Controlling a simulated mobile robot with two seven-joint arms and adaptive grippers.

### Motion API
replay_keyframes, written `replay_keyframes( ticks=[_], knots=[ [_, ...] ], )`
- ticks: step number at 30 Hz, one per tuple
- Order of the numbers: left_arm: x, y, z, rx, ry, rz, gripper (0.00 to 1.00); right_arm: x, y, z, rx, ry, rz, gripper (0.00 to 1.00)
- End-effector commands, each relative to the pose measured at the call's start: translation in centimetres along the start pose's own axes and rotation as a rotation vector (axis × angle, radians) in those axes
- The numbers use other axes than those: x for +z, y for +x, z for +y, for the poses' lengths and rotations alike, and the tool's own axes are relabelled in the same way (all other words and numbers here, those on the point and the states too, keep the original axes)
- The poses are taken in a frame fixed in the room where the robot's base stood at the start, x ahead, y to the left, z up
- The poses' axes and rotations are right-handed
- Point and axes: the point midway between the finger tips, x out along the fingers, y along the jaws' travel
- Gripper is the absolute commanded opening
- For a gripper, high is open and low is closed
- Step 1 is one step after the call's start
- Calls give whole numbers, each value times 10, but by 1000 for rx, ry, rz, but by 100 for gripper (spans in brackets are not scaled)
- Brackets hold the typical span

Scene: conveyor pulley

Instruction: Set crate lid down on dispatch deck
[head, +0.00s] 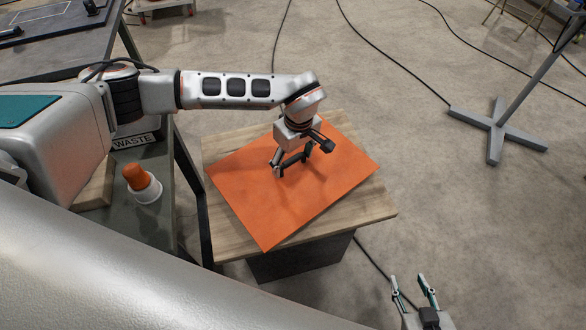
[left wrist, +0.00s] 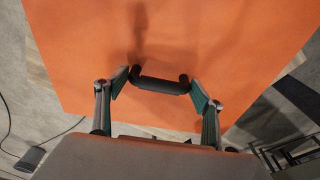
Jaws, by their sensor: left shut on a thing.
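The crate lid (head: 325,185) is a flat orange board with a dark bar handle (left wrist: 162,85) on its top. It lies over the wooden top of the dispatch deck (head: 378,209), turned at an angle to it. Whether it touches the deck or is just above it, I cannot tell. My left gripper (head: 292,166) is above the lid, shut on the lid's handle; its two fingers (left wrist: 160,88) press the handle's ends in the left wrist view. My right gripper (head: 414,289) is at the lower right of the head view, away from the lid, fingers apart and empty.
A grey bench (head: 165,205) at left holds an orange-and-white cup-shaped item (head: 142,183) and a WASTE sign (head: 136,141). A stand with a cross-shaped foot (head: 496,128) is at the right. Cables run over the floor, which is otherwise largely clear.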

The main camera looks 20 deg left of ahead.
Motion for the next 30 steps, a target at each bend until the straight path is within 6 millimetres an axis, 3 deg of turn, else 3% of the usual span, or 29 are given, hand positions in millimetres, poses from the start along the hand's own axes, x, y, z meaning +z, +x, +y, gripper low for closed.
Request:
replay_keyframes(
  ticks=[5,12,23,24,25,26,30],
  knots=[
    [2,12,0,0,1,-2,36,1,2,1,2,-1,0,40],
    [6,43,0,0,0,-2,36,9,4,0,2,-4,-10,40],
    [6,45,0,1,1,0,36,8,3,0,4,-4,-8,40],
    [6,46,0,1,1,0,73,8,3,0,3,-4,-8,40],
    [6,46,0,1,1,0,81,8,3,0,3,-3,-9,40],
    [6,46,0,1,1,0,85,8,2,0,3,-3,-9,40],
    [6,46,0,1,1,0,85,10,2,-1,2,-3,-12,40]
  ],
)
